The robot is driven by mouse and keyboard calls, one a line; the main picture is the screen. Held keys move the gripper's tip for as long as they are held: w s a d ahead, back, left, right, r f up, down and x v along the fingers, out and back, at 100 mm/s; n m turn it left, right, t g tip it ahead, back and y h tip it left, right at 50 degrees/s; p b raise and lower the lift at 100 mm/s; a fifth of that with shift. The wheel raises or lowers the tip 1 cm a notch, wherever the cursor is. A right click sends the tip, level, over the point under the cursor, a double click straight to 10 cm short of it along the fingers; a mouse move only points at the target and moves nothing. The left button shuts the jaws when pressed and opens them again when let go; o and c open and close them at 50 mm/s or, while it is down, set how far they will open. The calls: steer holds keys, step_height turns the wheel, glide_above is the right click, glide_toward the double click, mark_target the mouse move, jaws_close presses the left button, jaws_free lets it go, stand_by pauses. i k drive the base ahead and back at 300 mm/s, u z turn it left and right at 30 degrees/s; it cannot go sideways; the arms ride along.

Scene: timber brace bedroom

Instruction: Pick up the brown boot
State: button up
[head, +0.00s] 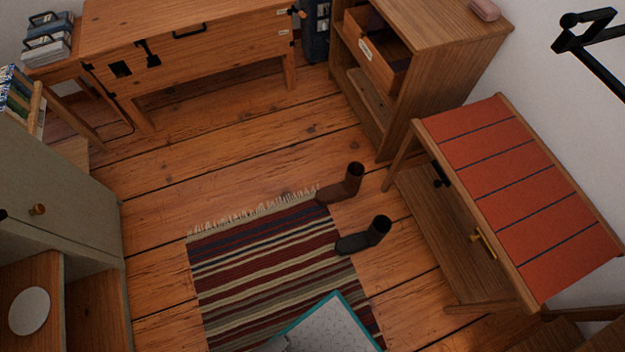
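The brown boot (342,187) is on the wooden floor at the far right corner of the striped rug, its toe at the fringe and its open shaft to the right. A darker, nearly black boot (365,238) lies nearer, at the rug's right edge, with its toe on or beside the rug. The two boots are apart, with bare floor between them.
A striped rug (260,262) covers the middle floor. A teal-edged panel (330,325) covers its near end. A red-topped table (520,185) stands right of the boots, an open-drawer cabinet (440,40) behind. Floor left of the brown boot (220,165) is clear.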

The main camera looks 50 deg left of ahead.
mark_target(332, 193)
steer(key=u, duration=1.4)
steer(key=k, duration=0.5)
steer(key=u, duration=1)
steer(key=i, duration=0.75)
steer(key=u, duration=0.4)
steer(key=i, duration=1.3)
steer(key=z, duration=1.2)
steer(key=i, duration=0.4)
steer(key=z, duration=0.45)
